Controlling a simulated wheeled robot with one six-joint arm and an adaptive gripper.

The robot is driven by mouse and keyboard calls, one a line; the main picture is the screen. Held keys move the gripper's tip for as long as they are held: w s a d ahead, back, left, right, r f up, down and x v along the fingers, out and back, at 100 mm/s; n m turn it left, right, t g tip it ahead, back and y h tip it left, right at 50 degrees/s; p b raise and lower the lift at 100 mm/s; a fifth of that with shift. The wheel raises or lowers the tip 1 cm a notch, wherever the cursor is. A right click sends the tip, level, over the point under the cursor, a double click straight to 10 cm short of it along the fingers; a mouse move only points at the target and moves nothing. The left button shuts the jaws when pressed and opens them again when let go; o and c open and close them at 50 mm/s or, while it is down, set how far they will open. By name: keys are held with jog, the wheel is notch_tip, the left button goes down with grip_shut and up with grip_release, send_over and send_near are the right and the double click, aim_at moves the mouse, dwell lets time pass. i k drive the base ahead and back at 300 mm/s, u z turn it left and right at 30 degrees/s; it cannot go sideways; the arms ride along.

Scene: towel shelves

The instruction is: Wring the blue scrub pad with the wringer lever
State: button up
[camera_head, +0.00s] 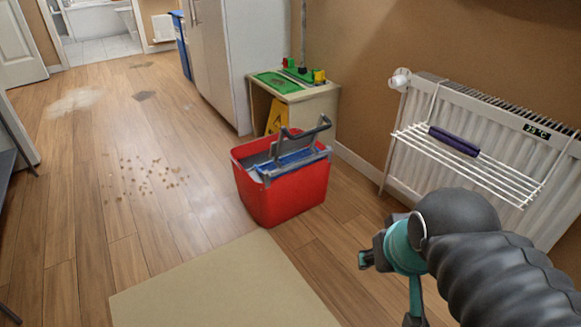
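A red bucket (285,197) stands on the wood floor in the middle of the view. A grey wringer sits in its top, with a grey lever (318,127) sticking up at the right. A flat blue piece (291,161), which looks like the scrub pad, lies in the wringer below the lever; the frame partly covers it. My gripper (372,253) is at the lower right, in front of and right of the bucket, apart from it. My arm hides much of it, so its finger opening is unclear.
A white radiator (470,123) with a wire rack (515,186) holding a dark purple roll (454,140) is at right. A small cabinet (318,108) stands behind the bucket. A beige mat (225,290) lies in front. Crumbs (150,178) and stains mark the open floor at left.

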aim_at(302, 143)
jog(key=k, duration=0.5)
jog(key=u, duration=1)
jog(key=i, duration=0.8)
jog(key=z, duration=1.7)
